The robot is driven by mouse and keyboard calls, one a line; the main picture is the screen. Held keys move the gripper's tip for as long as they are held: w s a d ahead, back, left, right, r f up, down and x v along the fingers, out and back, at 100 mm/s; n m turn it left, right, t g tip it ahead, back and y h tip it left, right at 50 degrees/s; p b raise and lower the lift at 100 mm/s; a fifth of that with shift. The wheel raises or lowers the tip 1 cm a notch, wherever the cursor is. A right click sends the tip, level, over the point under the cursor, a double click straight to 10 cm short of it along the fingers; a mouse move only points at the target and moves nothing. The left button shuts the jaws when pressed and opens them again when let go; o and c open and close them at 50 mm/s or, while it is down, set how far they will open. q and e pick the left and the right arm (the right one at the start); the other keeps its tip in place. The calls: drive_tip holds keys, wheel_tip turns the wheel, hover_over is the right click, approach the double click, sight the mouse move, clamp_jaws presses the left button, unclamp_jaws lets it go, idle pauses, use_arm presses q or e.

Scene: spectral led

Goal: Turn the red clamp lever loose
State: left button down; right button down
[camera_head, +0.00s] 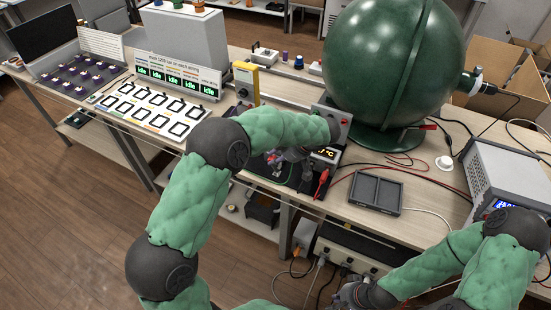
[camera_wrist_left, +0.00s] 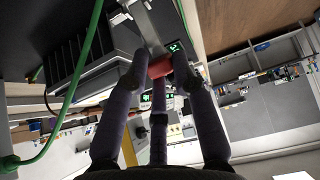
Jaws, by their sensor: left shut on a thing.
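The red clamp lever (camera_wrist_left: 160,67) shows in the left wrist view as a short red bar between the fingertips of my left gripper (camera_wrist_left: 158,74). A grey metal bracket (camera_wrist_left: 147,25) lies just beyond the lever. In the head view my left gripper (camera_head: 288,157) is low over the dark fixture at the bench's front edge, and my arm partly covers it. My right gripper (camera_head: 350,294) is at the bottom edge, in front of the bench, small and dark; its fingers are unclear.
A large green sphere (camera_head: 395,60) stands behind the fixture. A small display box (camera_head: 325,155) and red and black cables lie close to my left gripper. A grey two-part tray (camera_head: 376,193) is to the right. A panel of square sample frames (camera_head: 150,107) is to the left.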

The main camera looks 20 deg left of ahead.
use_arm(q)
drive_tip(key=shift+s+d+f, duration=0.2)
drive_tip(key=shift+s+f, duration=0.05)
drive_tip(key=shift+f, duration=0.3)
drive_tip(key=c, duration=1)
unclamp_jaws()
drive_tip(key=shift+c, duration=0.2)
drive_tip(key=shift+w+r, duration=0.15)
drive_tip(key=shift+r, duration=0.15)
drive_tip(key=v, duration=1.2)
